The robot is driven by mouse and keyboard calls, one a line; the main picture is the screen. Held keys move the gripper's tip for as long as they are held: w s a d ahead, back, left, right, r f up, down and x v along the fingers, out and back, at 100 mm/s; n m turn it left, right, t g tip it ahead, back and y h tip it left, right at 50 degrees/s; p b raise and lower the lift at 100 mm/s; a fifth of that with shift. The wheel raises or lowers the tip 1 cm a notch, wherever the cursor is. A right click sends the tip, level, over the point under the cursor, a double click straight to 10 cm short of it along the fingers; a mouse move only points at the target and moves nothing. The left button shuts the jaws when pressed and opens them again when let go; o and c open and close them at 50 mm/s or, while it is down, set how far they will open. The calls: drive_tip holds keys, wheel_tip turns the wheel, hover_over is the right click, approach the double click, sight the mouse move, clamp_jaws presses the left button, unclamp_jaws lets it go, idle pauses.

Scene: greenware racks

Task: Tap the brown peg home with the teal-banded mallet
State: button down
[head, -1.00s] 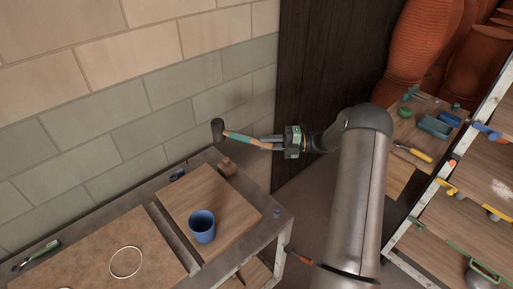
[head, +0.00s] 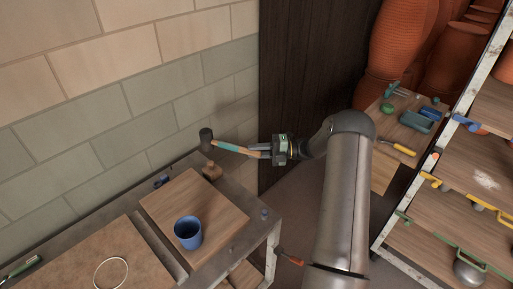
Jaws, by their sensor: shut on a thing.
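The teal-banded mallet has a dark head (head: 206,140) and a wooden handle with a teal band (head: 229,147). My gripper (head: 264,151) is shut on the handle's right end, and the mallet points left. A small brown piece (head: 211,171), which looks like the brown peg, stands at the back edge of the wooden board (head: 230,217) on the bench. The mallet head appears above it and slightly left, with a small gap in the picture. I cannot tell the true height between them or how deep the brown piece sits.
A blue cup (head: 188,233) stands on the board. Small blue pieces sit on the bench near the board's corners. A pale ring (head: 110,272) lies on another board at left. A tiled wall rises behind. A shelf rack (head: 437,155) and a tool table (head: 394,171) stand at right.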

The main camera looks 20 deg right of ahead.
wheel_tip(320, 180, down, 6)
drive_tip(key=b, duration=0.3)
drive_tip(key=shift+f, duration=0.25)
drive_tip(key=shift+r, duration=0.1)
drive_tip(key=shift+r, duration=2.75)
drive_tip(key=shift+p, duration=0.3)
